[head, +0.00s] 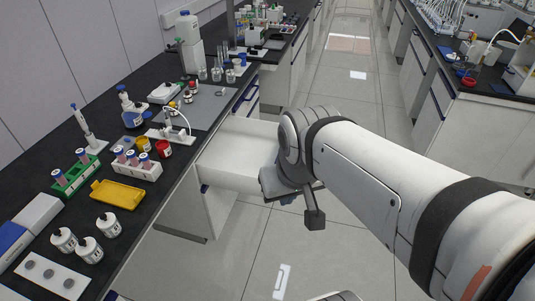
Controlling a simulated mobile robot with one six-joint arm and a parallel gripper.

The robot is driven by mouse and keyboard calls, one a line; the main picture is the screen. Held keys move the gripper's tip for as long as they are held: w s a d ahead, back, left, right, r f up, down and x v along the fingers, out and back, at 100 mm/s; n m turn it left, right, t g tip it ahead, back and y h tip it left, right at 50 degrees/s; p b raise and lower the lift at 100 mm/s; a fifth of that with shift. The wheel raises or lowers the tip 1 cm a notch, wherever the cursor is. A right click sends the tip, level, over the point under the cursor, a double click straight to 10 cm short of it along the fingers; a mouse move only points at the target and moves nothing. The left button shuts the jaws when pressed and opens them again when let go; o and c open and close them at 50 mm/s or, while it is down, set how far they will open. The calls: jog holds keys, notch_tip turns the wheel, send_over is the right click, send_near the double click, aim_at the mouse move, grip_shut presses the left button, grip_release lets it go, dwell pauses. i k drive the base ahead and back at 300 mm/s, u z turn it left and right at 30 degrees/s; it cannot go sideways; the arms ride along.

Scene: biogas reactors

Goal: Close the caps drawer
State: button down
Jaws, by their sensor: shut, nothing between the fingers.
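The open drawer (240,152) is a white, shallow box that sticks out from the front of the left bench into the aisle. Its inside looks empty where I can see it, but my arm hides its right end. I cannot read a label to tell that it is the caps drawer. My gripper (314,218) is at the drawer's outer end, pointing downward, dark and shut with nothing held. I cannot tell whether it touches the drawer front.
The black bench top (150,205) on the left carries a yellow tray (118,194), a green tube rack (76,174), white bottles (108,225) and a pipette stand (88,130). The grey floor (345,105) of the aisle is clear. Another bench (465,95) stands at right.

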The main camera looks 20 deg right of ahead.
aim_at(233, 159)
jog(key=i, duration=0.85)
jog(key=u, duration=0.05)
